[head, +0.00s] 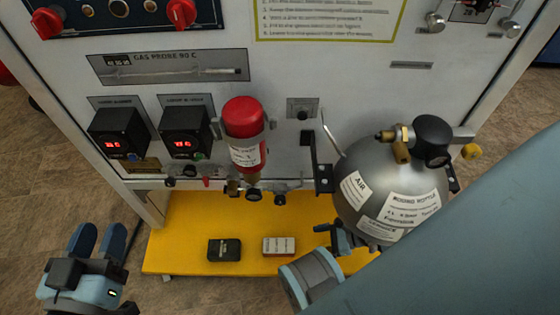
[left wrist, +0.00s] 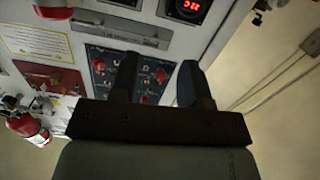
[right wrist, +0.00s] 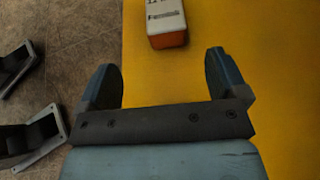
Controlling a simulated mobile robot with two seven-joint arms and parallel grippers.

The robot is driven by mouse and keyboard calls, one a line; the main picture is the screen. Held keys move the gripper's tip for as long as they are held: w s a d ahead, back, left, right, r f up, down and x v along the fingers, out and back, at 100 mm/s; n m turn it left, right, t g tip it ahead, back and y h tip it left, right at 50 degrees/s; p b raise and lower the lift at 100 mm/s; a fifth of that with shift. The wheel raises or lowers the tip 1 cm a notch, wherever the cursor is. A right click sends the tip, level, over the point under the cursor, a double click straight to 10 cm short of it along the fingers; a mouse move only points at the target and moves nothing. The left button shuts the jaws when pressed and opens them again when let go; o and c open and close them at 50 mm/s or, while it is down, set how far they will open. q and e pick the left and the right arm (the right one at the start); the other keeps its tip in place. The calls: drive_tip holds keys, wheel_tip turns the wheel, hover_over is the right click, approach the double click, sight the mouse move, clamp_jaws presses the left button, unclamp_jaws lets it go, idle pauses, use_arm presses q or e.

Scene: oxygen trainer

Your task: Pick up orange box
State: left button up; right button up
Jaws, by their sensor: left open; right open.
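The orange box (head: 278,246) lies on the yellow base, with a pale printed top and an orange edge. It also shows at the top of the right wrist view (right wrist: 166,24), ahead of the fingers and apart from them. My right gripper (right wrist: 162,75) is open and empty above the yellow surface. In the head view it is largely hidden by my arm, to the right of the box. My left gripper (head: 98,238) is open and empty over the floor, left of the yellow base.
A black box (head: 224,250) lies left of the orange box on the yellow base (head: 180,232). A grey sphere bottle (head: 385,190) and a red cylinder (head: 244,130) hang on the panel above. Dark metal parts (right wrist: 25,150) stand left in the right wrist view.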

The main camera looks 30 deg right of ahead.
drive_tip(key=b+x, duration=0.1)
drive_tip(key=x, duration=0.6)
drive_tip(key=shift+a+f+b, duration=0.1)
drive_tip(key=shift+a+b, duration=0.1)
drive_tip(key=shift+b, duration=0.2)
drive_tip(key=x, duration=0.1)
drive_tip(key=b+x, duration=0.2)
drive_tip(key=x, duration=0.1)
drive_tip(key=shift+w+d+f, duration=0.1)
drive_tip(key=shift+w+d, duration=0.1)
drive_tip(key=shift+w, duration=0.25)
drive_tip(key=shift+w+a+f, duration=0.15)
drive_tip(key=shift+a, duration=0.2)
drive_tip(key=shift+w+a, duration=0.1)
use_arm(q)
drive_tip(key=w+m, duration=0.1)
drive_tip(key=a+m+t+h, duration=0.1)
drive_tip(key=m, duration=0.1)
drive_tip(key=shift+w+a+r, duration=0.25)
drive_tip(key=shift+w+r, duration=0.1)
drive_tip(key=shift+r, duration=0.05)
use_arm(e)
drive_tip(key=shift+c, duration=0.2)
use_arm(q)
drive_tip(key=shift+f+t, duration=0.1)
drive_tip(key=shift+t, duration=0.2)
use_arm(e)
drive_tip(key=c, duration=1)
